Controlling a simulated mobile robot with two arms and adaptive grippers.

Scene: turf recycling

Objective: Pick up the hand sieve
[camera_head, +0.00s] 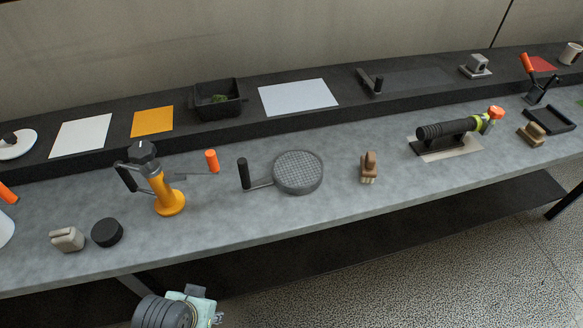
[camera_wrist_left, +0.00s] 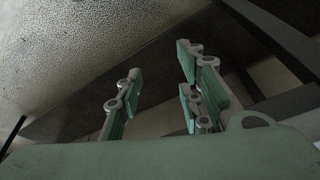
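The hand sieve (camera_head: 298,172) lies on the grey worktop near the middle of the head view. It has a round dark grey frame with a mesh face. Its black handle (camera_head: 243,173) stands upright at the left, joined to the frame by a thin bar. Nothing is touching the sieve. My left gripper (camera_wrist_left: 158,82) shows in the left wrist view with its green-padded fingers apart and nothing between them. The sieve does not show in that view. My right gripper is not in view.
An orange-and-black tool (camera_head: 169,203) stands left of the sieve, with an orange-handled trowel (camera_head: 211,161) near it. A wooden brush (camera_head: 369,168) stands to the right. A black puck (camera_head: 107,232) lies at front left. The worktop before the sieve is clear. A raised back shelf (camera_head: 340,114) holds several items.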

